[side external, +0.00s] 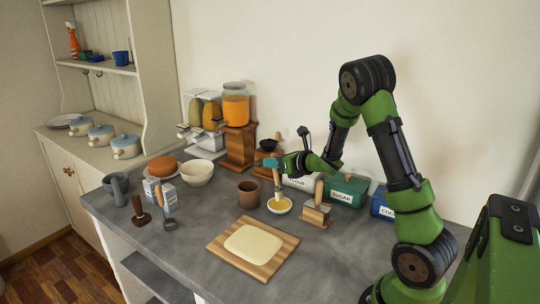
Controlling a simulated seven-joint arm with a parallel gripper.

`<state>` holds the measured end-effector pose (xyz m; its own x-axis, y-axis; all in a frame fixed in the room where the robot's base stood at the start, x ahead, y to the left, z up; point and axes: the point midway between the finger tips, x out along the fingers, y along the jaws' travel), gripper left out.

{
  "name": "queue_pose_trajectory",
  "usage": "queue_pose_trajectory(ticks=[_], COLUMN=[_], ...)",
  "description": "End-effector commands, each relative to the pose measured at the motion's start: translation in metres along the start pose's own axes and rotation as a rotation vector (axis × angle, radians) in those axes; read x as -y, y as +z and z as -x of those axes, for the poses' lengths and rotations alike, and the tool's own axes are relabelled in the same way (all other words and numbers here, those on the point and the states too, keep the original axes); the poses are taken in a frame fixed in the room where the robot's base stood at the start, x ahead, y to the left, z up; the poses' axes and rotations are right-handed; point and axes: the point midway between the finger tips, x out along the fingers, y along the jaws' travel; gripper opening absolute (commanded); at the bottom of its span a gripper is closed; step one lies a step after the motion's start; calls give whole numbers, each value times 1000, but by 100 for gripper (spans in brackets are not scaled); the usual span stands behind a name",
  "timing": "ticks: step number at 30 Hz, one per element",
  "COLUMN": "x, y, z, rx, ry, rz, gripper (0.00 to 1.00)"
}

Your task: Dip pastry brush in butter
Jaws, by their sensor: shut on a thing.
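My gripper (274,166) is shut on the wooden handle of the pastry brush (277,181). The brush hangs roughly upright, handle up. Its lower end is at the small white bowl of yellow butter (280,206), over or in the butter. From this side I cannot tell whether the bristles touch the butter or how deep they are. The gripper's fingers are small here and partly hide the top of the handle.
A wooden board (223,253) with flat dough (254,242) lies in front. A brown cup (248,194) stands left of the butter, a wooden-handled scraper (317,210) close on its right. Canisters (345,190) stand behind. Bare counter (190,240) lies left of the board.

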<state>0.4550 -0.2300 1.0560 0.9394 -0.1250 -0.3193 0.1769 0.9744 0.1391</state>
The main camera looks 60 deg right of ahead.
Motion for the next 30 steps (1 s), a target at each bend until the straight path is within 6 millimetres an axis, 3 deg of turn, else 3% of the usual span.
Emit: queue_pose_trajectory(ticks=[30], x=[2], y=[-12], z=[-4], rx=[0], ry=[0], rz=[0], gripper=[0])
